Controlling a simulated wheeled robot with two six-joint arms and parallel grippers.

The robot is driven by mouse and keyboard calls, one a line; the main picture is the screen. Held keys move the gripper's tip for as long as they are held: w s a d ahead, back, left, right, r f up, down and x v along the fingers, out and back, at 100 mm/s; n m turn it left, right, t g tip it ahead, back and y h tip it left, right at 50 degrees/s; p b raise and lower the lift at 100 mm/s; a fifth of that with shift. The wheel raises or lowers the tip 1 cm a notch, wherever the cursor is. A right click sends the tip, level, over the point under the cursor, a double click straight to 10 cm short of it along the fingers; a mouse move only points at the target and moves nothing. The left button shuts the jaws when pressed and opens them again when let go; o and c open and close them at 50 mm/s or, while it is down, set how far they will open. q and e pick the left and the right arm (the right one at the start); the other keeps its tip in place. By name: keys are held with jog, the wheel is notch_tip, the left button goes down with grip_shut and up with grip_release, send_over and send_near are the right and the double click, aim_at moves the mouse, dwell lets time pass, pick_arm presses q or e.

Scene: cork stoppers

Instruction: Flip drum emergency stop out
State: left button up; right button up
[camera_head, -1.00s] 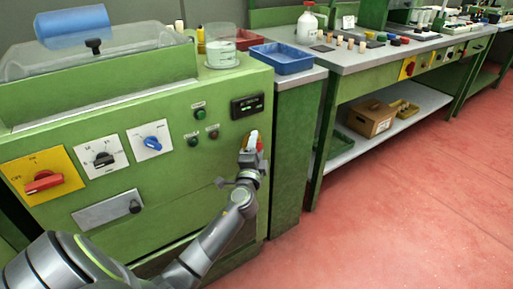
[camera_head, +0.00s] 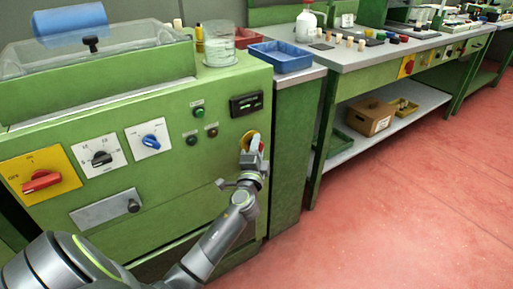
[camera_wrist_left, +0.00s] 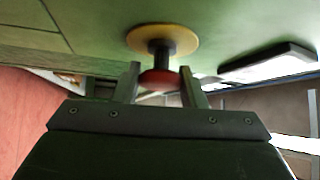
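The drum emergency stop (camera_head: 246,138) is on the green machine's front, near its right edge, mostly hidden by my left gripper (camera_head: 254,142). In the left wrist view it shows as a yellow disc (camera_wrist_left: 163,39) with a dark stem and a red head (camera_wrist_left: 158,78). The two fingers of my left gripper (camera_wrist_left: 160,84) stand on either side of the red head, which fills the gap between them. They look shut on it, though the contact is partly hidden. My right gripper is not in view.
The green machine front also carries a red switch (camera_head: 41,181), a black knob (camera_head: 102,158), a blue knob (camera_head: 151,141) and a dark display (camera_head: 246,104). A blue tray (camera_head: 281,60) sits above right. The red floor (camera_head: 400,210) is clear.

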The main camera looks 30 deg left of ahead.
pick_arm(q)
jog(key=o, duration=0.4)
jog(key=shift+d, duration=0.2)
jog(key=shift+o, duration=0.2)
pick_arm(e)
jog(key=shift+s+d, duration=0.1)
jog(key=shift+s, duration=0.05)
pick_arm(q)
jog(key=b+v, duration=0.2)
jog(key=v, duration=1.5)
jog(key=shift+s, duration=0.25)
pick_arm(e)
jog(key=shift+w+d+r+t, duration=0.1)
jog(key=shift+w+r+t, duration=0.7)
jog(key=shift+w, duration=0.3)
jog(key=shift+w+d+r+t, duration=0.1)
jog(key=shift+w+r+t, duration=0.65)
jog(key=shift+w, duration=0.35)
